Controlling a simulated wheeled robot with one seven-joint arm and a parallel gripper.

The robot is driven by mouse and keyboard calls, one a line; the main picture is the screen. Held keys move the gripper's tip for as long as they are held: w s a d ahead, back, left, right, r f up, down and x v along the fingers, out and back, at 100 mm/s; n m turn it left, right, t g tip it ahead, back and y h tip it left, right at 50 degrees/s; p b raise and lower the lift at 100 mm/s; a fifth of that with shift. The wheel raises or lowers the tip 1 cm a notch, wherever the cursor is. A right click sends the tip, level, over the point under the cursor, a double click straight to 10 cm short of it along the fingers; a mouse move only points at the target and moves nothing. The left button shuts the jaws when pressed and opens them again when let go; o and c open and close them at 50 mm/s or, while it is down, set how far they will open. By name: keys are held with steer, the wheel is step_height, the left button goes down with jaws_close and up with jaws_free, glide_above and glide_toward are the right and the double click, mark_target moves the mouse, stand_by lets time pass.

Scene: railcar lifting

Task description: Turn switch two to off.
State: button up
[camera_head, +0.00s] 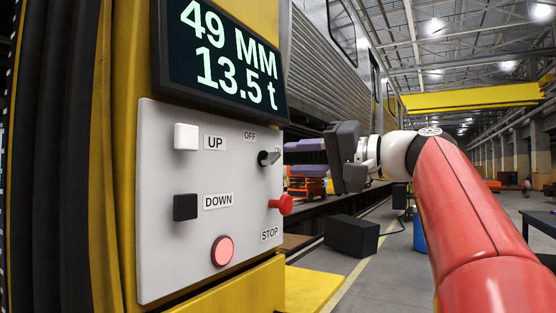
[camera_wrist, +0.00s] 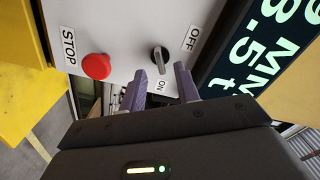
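One rotary switch (camera_head: 268,158) with a dark knob sits on the grey control panel (camera_head: 160,250), between an OFF label (camera_head: 249,136) and an ON label. No number shows on it. In the wrist view the switch (camera_wrist: 159,57) has its lever tilted towards the ON label (camera_wrist: 161,86), as far as I can tell. My gripper (camera_head: 300,158) is to the right of the panel, its two purple fingers apart and pointing at the switch. In the wrist view my gripper (camera_wrist: 160,84) is open and empty, its fingertips just short of the knob, on either side of it.
A red STOP knob (camera_head: 286,204) sticks out below the switch. White UP (camera_head: 186,136) and black DOWN (camera_head: 185,207) buttons and a lit red button (camera_head: 222,250) are on the panel. A display (camera_head: 222,55) juts out above. A black box (camera_head: 351,235) stands on the floor.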

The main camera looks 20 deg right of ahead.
mark_target(277, 159)
steer(key=x, duration=0.5)
jaws_close()
